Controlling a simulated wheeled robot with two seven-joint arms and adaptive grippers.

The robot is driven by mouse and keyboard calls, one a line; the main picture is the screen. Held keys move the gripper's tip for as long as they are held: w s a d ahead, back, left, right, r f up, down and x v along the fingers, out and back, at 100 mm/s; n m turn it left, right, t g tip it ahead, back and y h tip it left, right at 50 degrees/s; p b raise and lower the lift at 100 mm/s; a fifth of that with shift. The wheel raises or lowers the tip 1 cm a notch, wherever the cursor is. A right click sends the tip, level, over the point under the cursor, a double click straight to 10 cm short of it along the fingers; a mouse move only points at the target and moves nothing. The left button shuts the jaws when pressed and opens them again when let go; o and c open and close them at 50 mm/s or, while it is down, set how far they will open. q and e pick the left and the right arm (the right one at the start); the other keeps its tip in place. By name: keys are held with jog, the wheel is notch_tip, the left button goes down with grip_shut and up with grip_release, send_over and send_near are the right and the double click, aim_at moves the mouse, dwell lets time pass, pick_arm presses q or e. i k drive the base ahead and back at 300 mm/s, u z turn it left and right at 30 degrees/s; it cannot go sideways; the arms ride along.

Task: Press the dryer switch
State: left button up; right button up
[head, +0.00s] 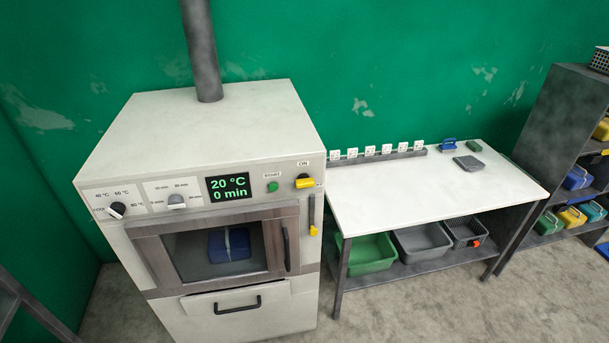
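The dryer (210,130) is a white cabinet at the left with a grey pipe on top. On its front panel, a yellow switch (305,183) sits under an ON label at the right end. A green button (272,187) under a START label is just left of it. The lit display (229,187) reads 20 °C and 0 min. A black-and-white knob (117,210) and a grey knob (176,201) are further left. The dryer door (165,270) is shut, with a blue thing (218,249) behind its window. Neither of my grippers is in view.
A white-topped table (400,200) stands right of the dryer, with a green bin (366,258) and grey bins below. A dark shelf (560,120) with coloured items is at the far right. A yellow-ended lever (313,230) is below the switch. The floor in front is clear.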

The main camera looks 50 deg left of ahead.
aim_at(303, 180)
jog(key=u, duration=0.6)
jog(key=i, duration=0.8)
jog(key=u, duration=0.9)
